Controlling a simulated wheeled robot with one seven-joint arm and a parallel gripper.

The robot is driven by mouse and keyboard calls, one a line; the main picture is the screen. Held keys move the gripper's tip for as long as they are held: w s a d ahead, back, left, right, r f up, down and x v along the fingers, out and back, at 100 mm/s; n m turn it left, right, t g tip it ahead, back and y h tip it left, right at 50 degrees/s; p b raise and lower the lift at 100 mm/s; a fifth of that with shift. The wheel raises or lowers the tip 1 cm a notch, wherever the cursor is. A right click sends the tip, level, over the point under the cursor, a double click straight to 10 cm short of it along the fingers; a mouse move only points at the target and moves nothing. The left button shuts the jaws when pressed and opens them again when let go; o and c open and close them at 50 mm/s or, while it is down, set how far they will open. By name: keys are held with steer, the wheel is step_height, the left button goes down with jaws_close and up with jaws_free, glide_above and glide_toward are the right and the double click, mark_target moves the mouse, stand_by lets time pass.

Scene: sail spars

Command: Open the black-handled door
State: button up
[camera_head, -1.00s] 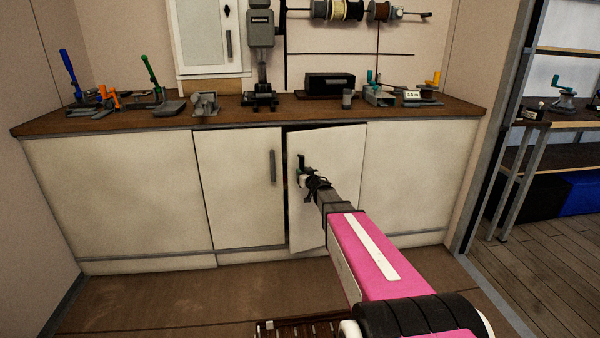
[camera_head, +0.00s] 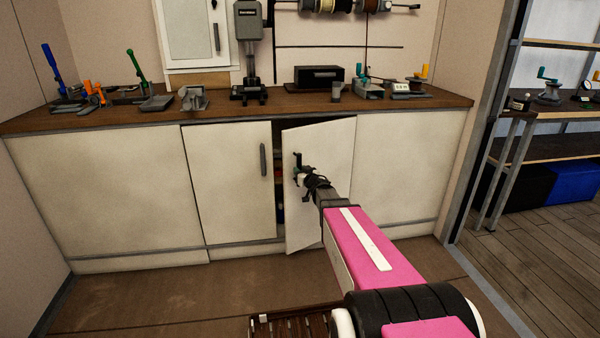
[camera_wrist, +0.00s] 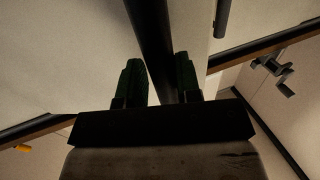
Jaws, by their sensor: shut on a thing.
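The black-handled door (camera_head: 334,150) is a cream cabinet door under the counter, standing partly open with a dark gap along its left edge. It also fills much of the wrist view (camera_wrist: 85,50). Its black handle (camera_wrist: 155,45) runs between the two fingers of my gripper (camera_wrist: 160,82). In the head view my gripper (camera_head: 303,176) is at the left side of the door, shut on the handle. The handle is mostly hidden there by the gripper, with its upper end showing.
A shut cabinet door (camera_head: 225,190) with a grey handle (camera_head: 263,160) is just left of the gap. The wooden counter (camera_head: 230,108) above carries tools and a black box (camera_head: 319,77). Dim items show inside the gap. Brown floor (camera_head: 150,290) lies in front.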

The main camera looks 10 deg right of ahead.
steer(key=shift+o, duration=0.7)
steer(key=shift+s+d, duration=1.8)
steer(key=shift+s, duration=0.15)
steer(key=shift+s+d, duration=1.15)
steer(key=shift+s, duration=0.3)
steer(key=shift+c, duration=0.9)
steer(key=shift+o, duration=0.4)
steer(key=shift+s+d, duration=1.35)
steer(key=shift+d, duration=0.3)
steer(key=o, duration=0.9)
steer(key=shift+d, duration=0.1)
steer(key=shift+s, duration=0.1)
